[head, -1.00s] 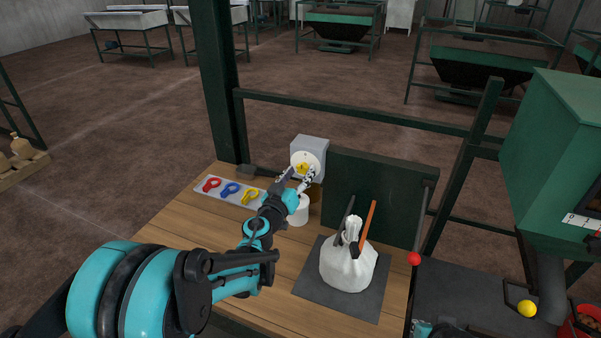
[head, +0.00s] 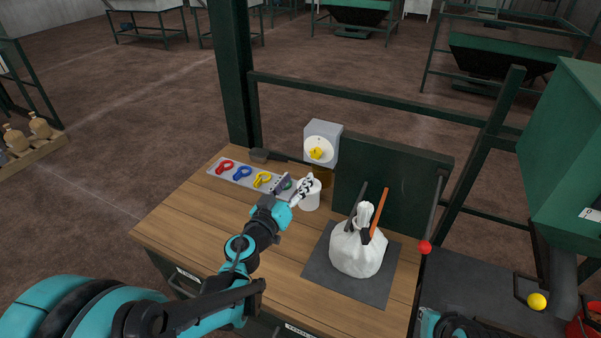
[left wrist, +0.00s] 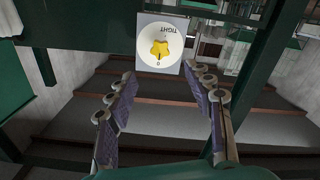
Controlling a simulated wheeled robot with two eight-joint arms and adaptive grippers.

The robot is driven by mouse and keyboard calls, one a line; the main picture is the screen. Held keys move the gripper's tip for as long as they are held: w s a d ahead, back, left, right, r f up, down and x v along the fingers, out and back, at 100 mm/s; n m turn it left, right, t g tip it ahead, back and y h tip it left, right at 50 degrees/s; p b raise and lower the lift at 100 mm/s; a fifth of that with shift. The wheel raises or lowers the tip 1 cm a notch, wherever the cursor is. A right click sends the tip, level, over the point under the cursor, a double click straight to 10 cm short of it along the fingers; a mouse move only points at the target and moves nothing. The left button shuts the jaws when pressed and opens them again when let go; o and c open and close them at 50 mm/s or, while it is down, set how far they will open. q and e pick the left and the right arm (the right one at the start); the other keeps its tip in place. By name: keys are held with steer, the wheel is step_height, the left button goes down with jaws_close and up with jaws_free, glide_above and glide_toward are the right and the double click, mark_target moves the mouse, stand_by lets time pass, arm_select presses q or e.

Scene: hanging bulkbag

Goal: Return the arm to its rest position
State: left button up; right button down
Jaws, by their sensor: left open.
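My left arm reaches in from the lower left of the head view. Its gripper (head: 295,181) is open and empty, above the table near the white cup. In the left wrist view the two fingers of the gripper (left wrist: 158,74) stand wide apart with nothing between them. Past them is the grey box's white dial with a yellow knob (left wrist: 159,49), marked TIGHT. The same yellow knob (head: 316,153) shows in the head view, behind the gripper and apart from it. Of my right arm, only a teal and black part shows at the bottom edge.
A wooden table (head: 190,231) holds a tray of red, blue and yellow clips (head: 242,173), a white cup (head: 310,198) and a tied white bag (head: 357,251) on a dark mat (head: 317,262). A green post (head: 233,80) and a rail stand behind. The table's front left is clear.

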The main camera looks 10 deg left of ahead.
arm_select(q)
steer(key=s+a+n+g+y, duration=0.3)
steer(key=s+a+y, duration=0.5)
steer(key=a, duration=0.1)
steer(key=s+d+f+m+g+h, duration=0.2)
steer(key=s+d+f+g, duration=0.1)
steer(key=s, duration=0.4)
steer(key=s+d+f+m+g+h, duration=0.2)
steer(key=s+d+f+g, duration=0.2)
steer(key=s, duration=0.4)
step_height(320, 180, down, 3)
steer(key=shift+s+d+r+m+g+h, duration=0.15)
steer(key=shift+d+m+g+h, duration=0.15)
steer(key=shift+d, duration=0.3)
